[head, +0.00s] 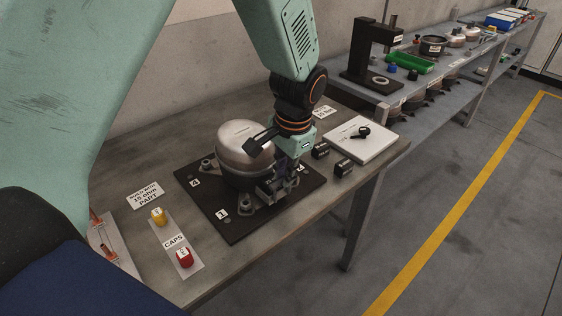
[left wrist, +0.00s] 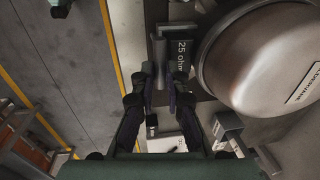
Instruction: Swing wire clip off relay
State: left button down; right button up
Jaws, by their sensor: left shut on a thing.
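The compressor (head: 243,150) is a rounded metal can on a black numbered plate (head: 225,224). In the left wrist view, its dome (left wrist: 270,65) fills the right side. A dark relay (left wrist: 181,58) marked "25 ohm" sits against its side. A grey wire clip (left wrist: 160,62) runs along and across the relay's end. My left gripper (head: 271,187) points down at the near right side of the compressor. In the left wrist view, its fingers (left wrist: 166,86) are shut on the clip beside the relay; the exact contact is partly hidden. My right gripper is not in view.
A card (head: 146,194) reads "15 ohm PART". Yellow (head: 158,216) and red (head: 185,257) caps lie at the front left. Small black blocks (head: 343,167) and a white pad (head: 360,138) lie right of the plate. A second bench (head: 420,98) stands behind, with clear floor to the right.

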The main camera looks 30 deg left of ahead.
pick_arm(q)
jog(key=shift+s+d+f+y, duration=0.1)
jog(key=shift+s+d+y, duration=0.15)
jog(key=shift+d+y, duration=0.25)
jog(key=shift+a+t, duration=0.1)
jog(key=shift+t, duration=0.2)
jog(key=c, duration=1.7)
grip_release()
jog(key=shift+o, duration=0.2)
jog(key=w+a+v, duration=0.1)
jog(key=a+v, duration=0.1)
jog(key=v, duration=0.7)
jog(key=shift+r, duration=0.65)
